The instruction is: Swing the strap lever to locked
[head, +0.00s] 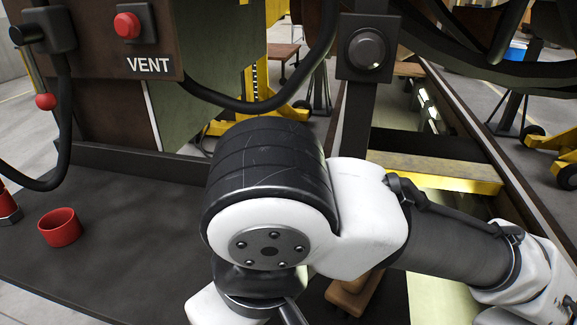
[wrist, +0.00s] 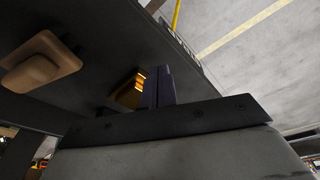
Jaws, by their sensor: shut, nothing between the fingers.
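A lever with a red ball knob (head: 45,101) hangs from a black box at the upper left in the head view. I cannot tell whether this is the strap lever, and no strap is clear in either view. In the head view my arm fills the middle and right, and my gripper is hidden below it. In the wrist view my gripper's dark fingers (wrist: 157,86) are shut and empty, close to a dark surface. A tan block (wrist: 42,62) is mounted on that surface, left of the fingers and apart from them.
A brown panel with a red VENT button (head: 127,25) stands at the upper left. A red cup (head: 59,227) is on the dark deck (head: 130,235). A dark post with a round knob (head: 367,48) rises behind my arm. A black hose (head: 265,104) loops nearby.

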